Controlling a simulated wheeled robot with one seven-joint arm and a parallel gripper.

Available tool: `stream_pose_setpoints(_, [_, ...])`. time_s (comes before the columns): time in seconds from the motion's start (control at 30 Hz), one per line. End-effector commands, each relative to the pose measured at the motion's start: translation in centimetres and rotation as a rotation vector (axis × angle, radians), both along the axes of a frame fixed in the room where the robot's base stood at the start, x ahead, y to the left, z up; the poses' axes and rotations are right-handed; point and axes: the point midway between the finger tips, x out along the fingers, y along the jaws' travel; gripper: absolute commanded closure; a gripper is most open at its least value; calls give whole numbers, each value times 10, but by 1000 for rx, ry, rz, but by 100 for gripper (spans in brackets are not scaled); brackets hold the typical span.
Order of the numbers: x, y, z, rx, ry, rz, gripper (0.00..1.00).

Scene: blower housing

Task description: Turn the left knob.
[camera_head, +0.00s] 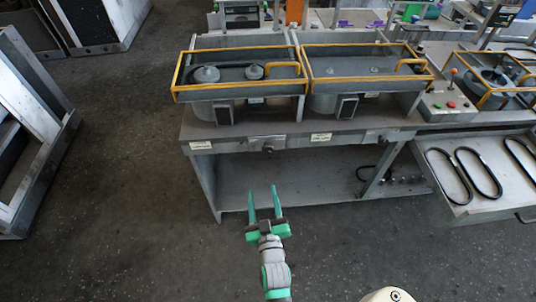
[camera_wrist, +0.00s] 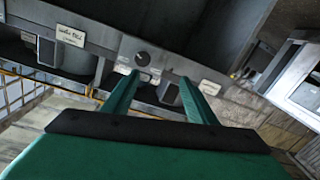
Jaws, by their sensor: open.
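The workbench (camera_head: 290,135) has a grey front rail with white labels. A small dark knob (camera_head: 268,149) sits on this rail, left of the middle; I take it as the left knob. Another small fitting (camera_head: 383,140) shows farther right on the rail, too small to make out. My gripper (camera_head: 263,196), with green fingers, is open and empty. It is in front of the bench, apart from the knob. It also fills the lower wrist view (camera_wrist: 159,84).
Yellow-framed guards (camera_head: 240,91) stand on the bench top over grey housings. A tray with black belts (camera_head: 470,180) juts out at the right. A lower shelf (camera_head: 300,185) is under the bench. A grey rack (camera_head: 30,140) stands at the left. The floor between is clear.

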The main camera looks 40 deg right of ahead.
Motion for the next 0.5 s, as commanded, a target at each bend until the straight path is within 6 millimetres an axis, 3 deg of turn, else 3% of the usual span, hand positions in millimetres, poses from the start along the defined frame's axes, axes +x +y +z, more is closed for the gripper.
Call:
stream_pose_setpoints(0.03, [9, -17, 5, -9, -8, -20, 48])
stream_pose_setpoints(0.2, [24, -47, 15, -27, -15, -55, 48])
stream_pose_setpoints(0.5, [40, -62, 17, -31, -16, -62, 48])
